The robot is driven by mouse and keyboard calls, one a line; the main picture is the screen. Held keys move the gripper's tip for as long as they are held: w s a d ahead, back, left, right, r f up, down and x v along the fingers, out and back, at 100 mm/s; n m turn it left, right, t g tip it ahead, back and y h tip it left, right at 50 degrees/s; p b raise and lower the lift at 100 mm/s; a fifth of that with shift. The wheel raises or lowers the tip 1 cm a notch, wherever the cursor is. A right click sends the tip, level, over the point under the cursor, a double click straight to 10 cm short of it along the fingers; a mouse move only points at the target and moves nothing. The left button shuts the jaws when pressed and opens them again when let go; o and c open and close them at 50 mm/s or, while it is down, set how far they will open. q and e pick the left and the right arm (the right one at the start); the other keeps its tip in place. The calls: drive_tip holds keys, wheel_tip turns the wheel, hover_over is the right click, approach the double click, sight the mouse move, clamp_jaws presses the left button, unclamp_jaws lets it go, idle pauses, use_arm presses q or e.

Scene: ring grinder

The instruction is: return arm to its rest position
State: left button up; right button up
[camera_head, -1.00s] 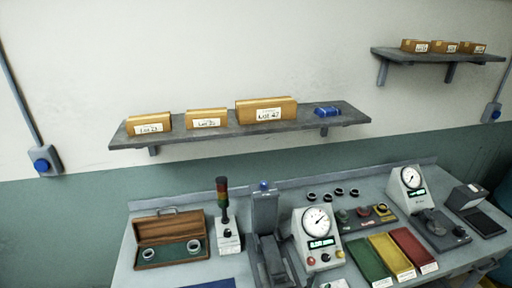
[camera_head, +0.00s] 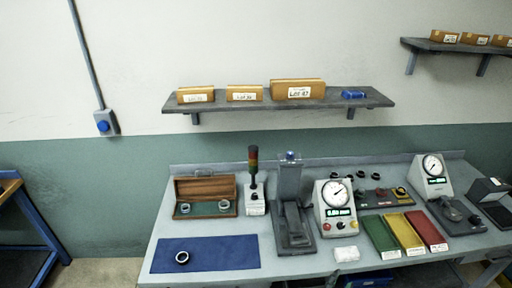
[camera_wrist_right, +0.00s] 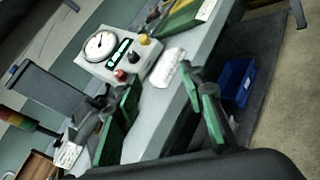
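My right gripper (camera_wrist_right: 166,100) shows in the right wrist view. Its two dark fingers with green pads stand wide apart, with nothing between them. It hangs near the front edge of the workbench (camera_head: 225,279). In the head view I cannot clearly make it out; only dark shapes show at the bottom edge, below the bench front. My left gripper is in neither view. A dark ring (camera_head: 182,257) lies on the blue mat (camera_head: 222,252), apart from any gripper.
A grey gauge (camera_head: 335,208) stands mid-bench, also seen in the wrist view (camera_wrist_right: 117,52). A press (camera_head: 291,215), wooden case (camera_head: 205,188), signal light (camera_head: 254,180) and coloured trays (camera_head: 404,232) share the bench. A blue bin (camera_wrist_right: 236,82) sits below its front. A shelf (camera_head: 240,105) hangs above.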

wheel_tip(320, 180, down, 19)
drive_tip(key=m+g+y, duration=0.2)
drive_tip(key=y, duration=0.1)
drive_tip(key=s+f+m+g+y, duration=0.1)
drive_tip(key=s+f+m+g, duration=0.3)
drive_tip(key=f, duration=0.7)
drive_tip(key=s+f+m+y, duration=0.1)
drive_tip(key=s+f+y, duration=0.1)
drive_tip(key=s+f, duration=0.7)
drive_tip(key=s+d+f+m+g+y, duration=0.1)
drive_tip(key=s+f+m, duration=0.4)
drive_tip(key=s, duration=0.6)
drive_tip(key=s+d+f+m+g, duration=0.1)
drive_tip(key=s+f+m+g, duration=0.2)
drive_tip(key=s+f, duration=0.7)
drive_tip(key=s+d+f+m+g+y, duration=0.1)
drive_tip(key=s+d+f+m+g, duration=0.1)
drive_tip(key=s+f+m, duration=0.5)
drive_tip(key=s+f, duration=0.1)
drive_tip(key=s, duration=0.5)
drive_tip(key=shift+s+y, duration=0.15)
drive_tip(key=shift+y, duration=0.15)
drive_tip(key=shift+c, duration=0.3)
